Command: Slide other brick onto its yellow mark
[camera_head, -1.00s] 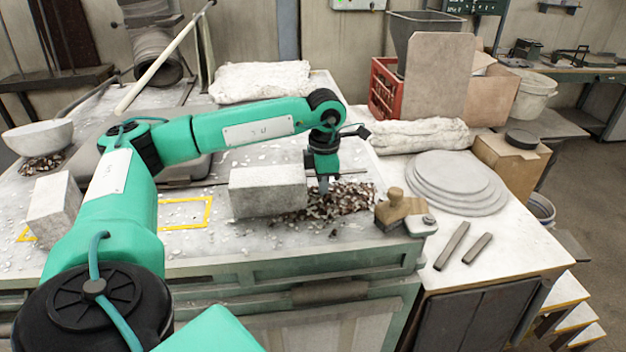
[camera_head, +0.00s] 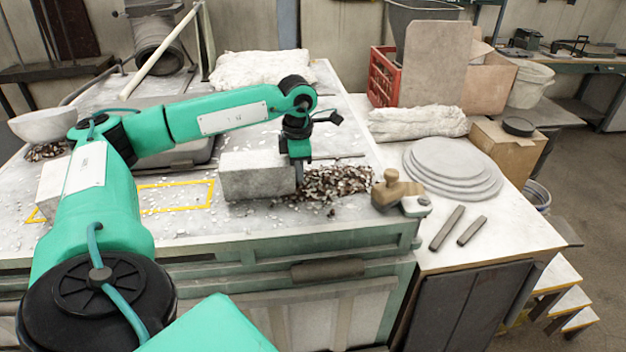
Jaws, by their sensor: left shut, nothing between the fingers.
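A pale grey brick (camera_head: 252,180) lies lengthwise on the table, its left end just right of a yellow outlined mark (camera_head: 211,194). The mark looks empty apart from scattered chips. My left gripper (camera_head: 299,178) is shut and empty, pointing down at the brick's right end; it appears to touch that end. A second pale brick (camera_head: 47,190) is at the left, partly hidden behind my left arm. Part of another yellow mark (camera_head: 36,216) shows at its base. My right gripper is not in view.
A heap of dark and pale chips (camera_head: 335,185) lies right of the gripper. A wooden-handled tool (camera_head: 397,190) stands at the table's right front corner. A bowl (camera_head: 42,125) is at the far left. The table's front edge is close to the brick.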

